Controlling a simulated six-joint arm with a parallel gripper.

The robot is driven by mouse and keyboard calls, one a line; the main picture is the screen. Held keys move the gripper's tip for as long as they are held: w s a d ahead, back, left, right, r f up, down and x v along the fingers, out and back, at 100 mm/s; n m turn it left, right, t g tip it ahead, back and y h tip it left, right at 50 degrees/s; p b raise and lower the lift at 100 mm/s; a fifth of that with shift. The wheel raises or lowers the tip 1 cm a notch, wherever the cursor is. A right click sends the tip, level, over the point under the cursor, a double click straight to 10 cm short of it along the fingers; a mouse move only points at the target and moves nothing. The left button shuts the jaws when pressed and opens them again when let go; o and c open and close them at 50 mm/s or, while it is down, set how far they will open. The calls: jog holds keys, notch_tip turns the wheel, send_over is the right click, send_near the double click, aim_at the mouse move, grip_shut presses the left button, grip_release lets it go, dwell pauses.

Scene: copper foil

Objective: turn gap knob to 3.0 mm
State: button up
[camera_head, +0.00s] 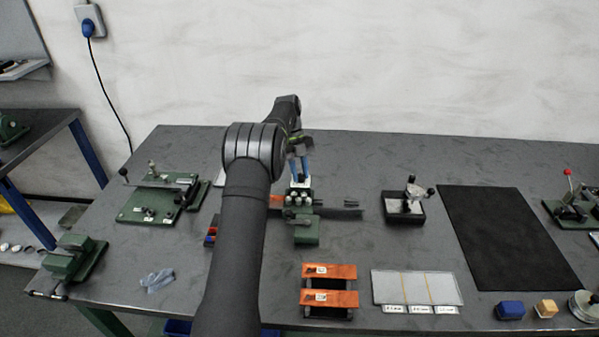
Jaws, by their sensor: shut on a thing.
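A small green machine (306,230) with several pale round parts (299,199) stands in the middle of the table. My gripper (300,176) points down at the back of this machine, with its blue fingers close together. It is shut on the gap knob at the machine's top. The knob is mostly hidden by the fingers and too small to make out. No scale or gap reading can be read from here. My dark arm covers the area left of the machine.
Left is a green plate fixture (150,208); right is a black tray with a lever tool (404,208). In front lie copper pieces on dark stands (329,283) and a labelled pale sheet (417,288). A black mat (510,235) is bare.

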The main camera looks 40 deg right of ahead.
jog(key=shift+m, duration=0.4)
jog(key=o, duration=1)
jog(key=v, duration=0.7)
jog(key=shift+r, duration=0.2)
jog(key=shift+d+f, duration=0.1)
jog(key=shift+f, duration=0.05)
jog(key=x, duration=0.7)
jog(key=shift+f, duration=0.1)
